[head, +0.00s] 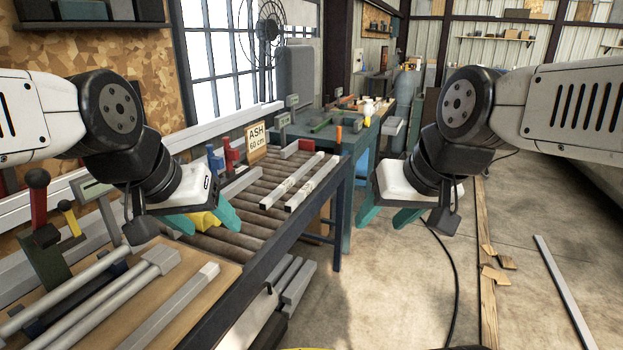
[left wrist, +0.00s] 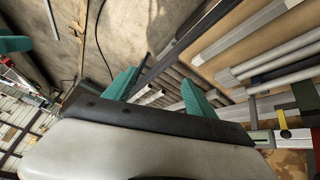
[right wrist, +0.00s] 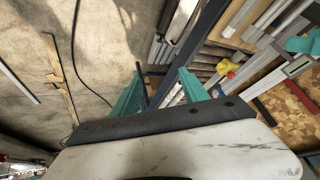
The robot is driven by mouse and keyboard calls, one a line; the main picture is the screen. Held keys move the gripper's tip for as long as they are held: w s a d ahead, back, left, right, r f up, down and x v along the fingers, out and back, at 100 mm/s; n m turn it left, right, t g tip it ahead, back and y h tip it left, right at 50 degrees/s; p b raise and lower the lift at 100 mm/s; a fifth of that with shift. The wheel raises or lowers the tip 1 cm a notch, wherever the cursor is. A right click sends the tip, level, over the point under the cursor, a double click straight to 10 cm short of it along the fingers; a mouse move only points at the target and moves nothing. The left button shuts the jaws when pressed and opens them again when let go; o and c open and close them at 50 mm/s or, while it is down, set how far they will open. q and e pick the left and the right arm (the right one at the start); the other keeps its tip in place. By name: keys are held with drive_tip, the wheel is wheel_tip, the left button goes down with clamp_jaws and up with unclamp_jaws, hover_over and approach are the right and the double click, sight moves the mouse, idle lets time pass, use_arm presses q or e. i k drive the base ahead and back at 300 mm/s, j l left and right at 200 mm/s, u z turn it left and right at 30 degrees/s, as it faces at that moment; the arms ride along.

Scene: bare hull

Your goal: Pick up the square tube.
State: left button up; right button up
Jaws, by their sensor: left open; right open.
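A grey square tube (head: 176,312) with a paler end lies on the wooden board at the front left, beside several round tubes (head: 75,292). Other square bars (head: 300,182) lie on the roller table, so I cannot tell for certain which one is meant. My left gripper (head: 211,230) is open and empty, above the roller table and beyond the board's tubes. Its teal fingers also show in the left wrist view (left wrist: 160,90), spread apart. My right gripper (head: 381,226) is open and empty over the floor, right of the table, clear of every tube.
The roller table (head: 243,212) has a dark blue frame. A red-handled lever (head: 38,190) and a yellow-handled one (head: 68,212) stand at the left. An "ASH 60 cm" sign (head: 257,140) stands behind. A green workbench (head: 330,128) is farther back. The concrete floor at right is mostly clear.

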sight(274, 197)
drive_tip(key=i+l+u, duration=0.35)
drive_tip(key=i+l, duration=0.35)
drive_tip(key=i+l+u, duration=0.2)
drive_tip(key=i+l, duration=0.2)
drive_tip(key=i+l+u, duration=0.15)
drive_tip(key=i+l, duration=0.2)
drive_tip(key=l, duration=0.15)
drive_tip(key=i+l+u, duration=0.2)
drive_tip(key=l, duration=0.3)
drive_tip(key=i, duration=0.1)
